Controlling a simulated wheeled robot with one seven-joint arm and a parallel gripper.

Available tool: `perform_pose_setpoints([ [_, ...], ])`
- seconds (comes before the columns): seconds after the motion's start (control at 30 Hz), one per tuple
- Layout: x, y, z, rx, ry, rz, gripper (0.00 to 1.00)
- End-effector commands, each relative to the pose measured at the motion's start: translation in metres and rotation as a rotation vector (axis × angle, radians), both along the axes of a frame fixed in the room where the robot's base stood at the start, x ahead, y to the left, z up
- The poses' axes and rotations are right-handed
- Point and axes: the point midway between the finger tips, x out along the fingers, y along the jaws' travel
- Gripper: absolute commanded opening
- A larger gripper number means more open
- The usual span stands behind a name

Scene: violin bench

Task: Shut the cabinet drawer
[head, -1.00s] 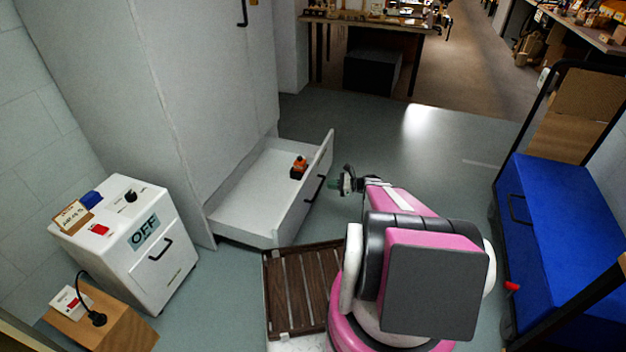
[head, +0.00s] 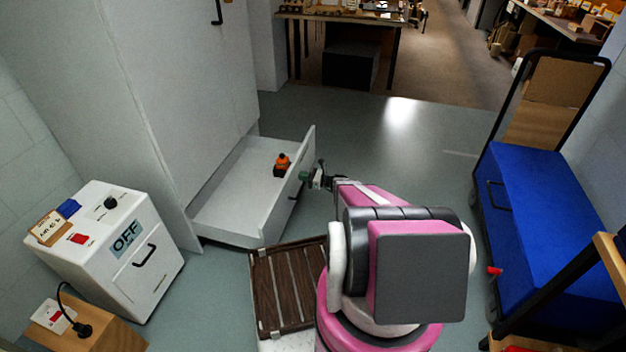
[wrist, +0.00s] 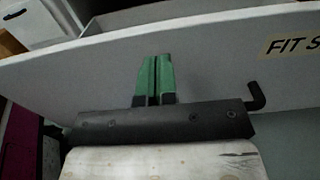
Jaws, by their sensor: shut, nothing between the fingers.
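The cabinet drawer (head: 228,200) stands pulled out at the bottom of the tall pale grey cabinet (head: 190,90) in the head view. Its front panel (wrist: 215,60) fills much of the wrist view, with part of a label at the right. The dark drawer handle (wrist: 257,96) shows right of my fingers. My gripper (head: 308,176) is at the outer side of the drawer front, near the handle. Its green fingers (wrist: 156,72) are shut and empty, pointing at the panel. I cannot tell whether the tips touch it.
An orange and black item (head: 282,165) sits inside the drawer. A brown slatted pallet (head: 290,285) lies in front of it. A white box marked OFF (head: 115,250) stands at the left, a blue chest (head: 540,220) at the right. The floor beyond my arm is clear.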

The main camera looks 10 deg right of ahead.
Motion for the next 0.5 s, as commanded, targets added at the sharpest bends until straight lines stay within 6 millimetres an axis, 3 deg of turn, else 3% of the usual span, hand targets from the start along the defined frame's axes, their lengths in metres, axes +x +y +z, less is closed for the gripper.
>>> perform_pose_setpoints([
  [0.2, 0.014, 0.023, 0.0, -0.001, 0.0, 0.001, 0.0],
  [0.5, 0.018, 0.031, 0.0, 0.0, -0.001, 0.0, 0.0],
])
